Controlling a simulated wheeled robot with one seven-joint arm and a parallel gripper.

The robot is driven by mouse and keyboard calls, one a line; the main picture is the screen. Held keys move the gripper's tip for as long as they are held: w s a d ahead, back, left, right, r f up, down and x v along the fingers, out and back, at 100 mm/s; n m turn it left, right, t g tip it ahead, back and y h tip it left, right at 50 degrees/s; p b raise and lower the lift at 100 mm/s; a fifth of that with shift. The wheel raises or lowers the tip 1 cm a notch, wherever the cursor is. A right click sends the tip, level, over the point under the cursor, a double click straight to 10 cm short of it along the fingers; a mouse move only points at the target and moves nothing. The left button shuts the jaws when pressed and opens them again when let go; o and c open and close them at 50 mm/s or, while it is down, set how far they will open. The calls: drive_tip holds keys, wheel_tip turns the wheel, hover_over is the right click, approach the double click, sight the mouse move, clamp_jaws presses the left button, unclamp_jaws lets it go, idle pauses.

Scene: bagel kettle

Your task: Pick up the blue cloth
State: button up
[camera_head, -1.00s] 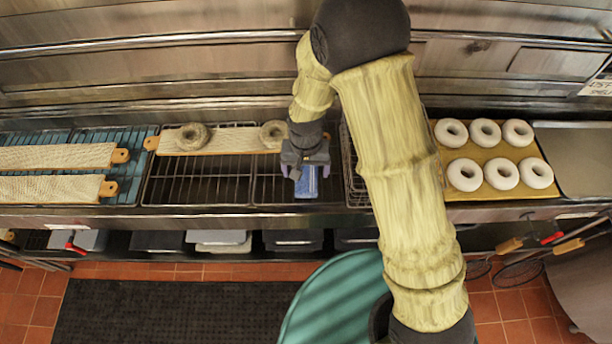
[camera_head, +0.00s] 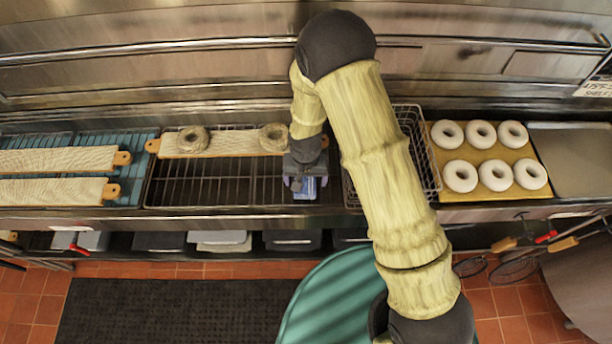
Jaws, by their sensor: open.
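The blue cloth (camera_head: 308,188) lies on the wire rack near the counter's front edge, in the middle of the head view. It is small and partly hidden under my gripper. My gripper (camera_head: 303,182) is directly over the cloth, pointing down, with its jaws open. I cannot tell whether the fingers touch the cloth.
A wooden board (camera_head: 235,143) with two bagels (camera_head: 193,139) lies on the rack behind and left of my gripper. A wire basket (camera_head: 425,160) stands to the right, then a yellow tray (camera_head: 488,200) of several white bagels. The rack (camera_head: 215,185) left of the cloth is bare.

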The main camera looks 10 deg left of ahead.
drive_tip(key=shift+s+a+f, duration=0.2)
drive_tip(key=shift+s+f, duration=0.05)
drive_tip(key=shift+f, duration=0.1)
drive_tip(key=shift+w+d, duration=0.2)
drive_tip(key=shift+d, duration=0.15)
drive_tip(key=shift+s+a, duration=0.15)
drive_tip(key=shift+s, duration=0.05)
drive_tip(key=shift+c, duration=0.3)
drive_tip(key=c, duration=1)
